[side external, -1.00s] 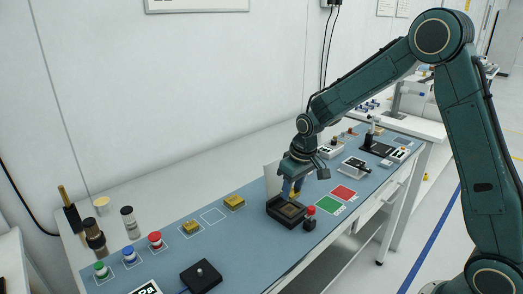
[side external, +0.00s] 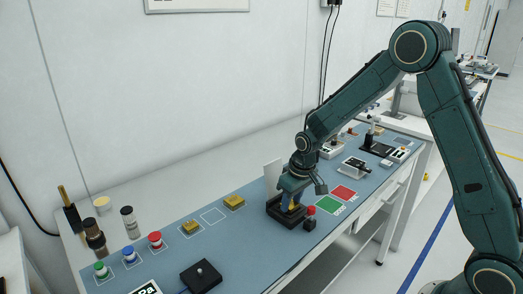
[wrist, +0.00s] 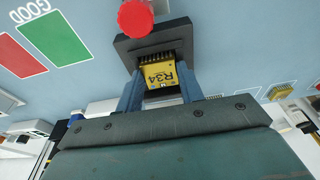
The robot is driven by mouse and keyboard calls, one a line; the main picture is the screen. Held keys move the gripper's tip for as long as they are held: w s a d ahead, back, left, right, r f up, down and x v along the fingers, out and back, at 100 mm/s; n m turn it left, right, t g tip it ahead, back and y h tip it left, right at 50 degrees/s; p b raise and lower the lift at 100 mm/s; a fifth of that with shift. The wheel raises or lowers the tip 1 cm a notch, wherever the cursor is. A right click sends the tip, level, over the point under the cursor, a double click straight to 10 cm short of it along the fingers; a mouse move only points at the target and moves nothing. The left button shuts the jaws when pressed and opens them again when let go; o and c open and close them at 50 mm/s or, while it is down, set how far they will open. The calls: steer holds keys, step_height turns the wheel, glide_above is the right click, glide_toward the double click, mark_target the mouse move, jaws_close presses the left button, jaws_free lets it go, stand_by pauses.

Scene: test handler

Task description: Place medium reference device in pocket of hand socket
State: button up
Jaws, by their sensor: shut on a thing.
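The hand socket (side external: 283,219) is a black box on the blue mat, with a red-topped part at its side. In the wrist view the socket (wrist: 128,46) lies just beyond my fingertips. My gripper (side external: 293,203) is low over the socket, its blue fingers pointing down. In the wrist view my gripper (wrist: 160,82) is shut on a yellow device marked R34 (wrist: 157,74). The device is at the socket's opening, beside a row of dark contacts; whether it is fully seated cannot be told. The fingers partly hide the pocket.
A red knob (wrist: 135,17) stands close beside the socket. Two gold devices (side external: 191,227) (side external: 234,201) sit on the mat, with an empty outline (side external: 213,215) between them. Green (side external: 328,204) and red (side external: 344,192) pads lie to the right. A black box (side external: 201,276) stands in front.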

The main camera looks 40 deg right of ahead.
mark_target(297, 213)
steer(key=o, duration=0.9)
steer(key=shift+r, duration=0.1)
steer(key=shift+s+r, duration=0.4)
steer(key=shift+r, duration=1.55)
steer(key=shift+s+r, duration=0.4)
steer(key=shift+r, duration=1.6)
steer(key=shift+s+r, duration=0.4)
steer(key=shift+r, duration=1.55)
